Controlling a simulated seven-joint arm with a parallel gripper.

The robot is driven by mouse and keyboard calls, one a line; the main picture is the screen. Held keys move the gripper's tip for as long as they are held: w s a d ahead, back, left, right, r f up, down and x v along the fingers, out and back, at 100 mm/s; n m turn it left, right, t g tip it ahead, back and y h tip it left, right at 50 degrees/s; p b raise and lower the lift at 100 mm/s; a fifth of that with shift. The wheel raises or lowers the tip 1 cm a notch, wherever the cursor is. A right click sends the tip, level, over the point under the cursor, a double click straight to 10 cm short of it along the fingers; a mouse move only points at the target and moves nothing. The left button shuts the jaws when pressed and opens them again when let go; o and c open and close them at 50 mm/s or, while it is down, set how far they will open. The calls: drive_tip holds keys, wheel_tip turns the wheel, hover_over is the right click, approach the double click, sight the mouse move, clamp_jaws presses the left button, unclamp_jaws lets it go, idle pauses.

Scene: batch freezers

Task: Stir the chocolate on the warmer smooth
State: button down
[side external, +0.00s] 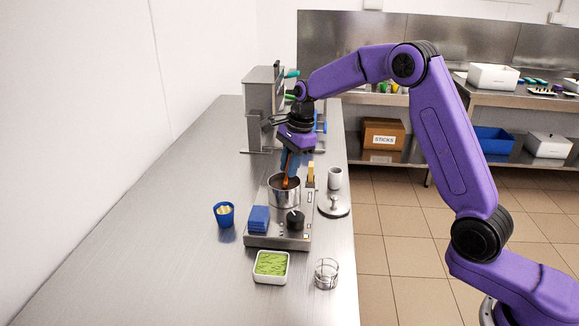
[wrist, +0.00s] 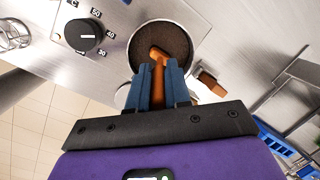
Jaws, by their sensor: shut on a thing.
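My gripper (side external: 290,160) has blue fingers shut on an orange-brown stirring tool (side external: 286,177), which hangs steeply over the steel pot. The tool's lower end goes below the pot rim in the side view. The wrist view shows the tool (wrist: 159,57) between the fingers, above dark brown chocolate (wrist: 145,38) in the pot. The pot (side external: 284,197) stands on the grey warmer (side external: 262,241). The warmer has a black dial (side external: 296,219), also in the wrist view (wrist: 85,36). The tool's tip and how deep it sits are hidden.
A steel machine (side external: 262,100) stands behind. The counter's left side is clear.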

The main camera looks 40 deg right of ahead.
drive_tip(key=shift+r, duration=3.9)
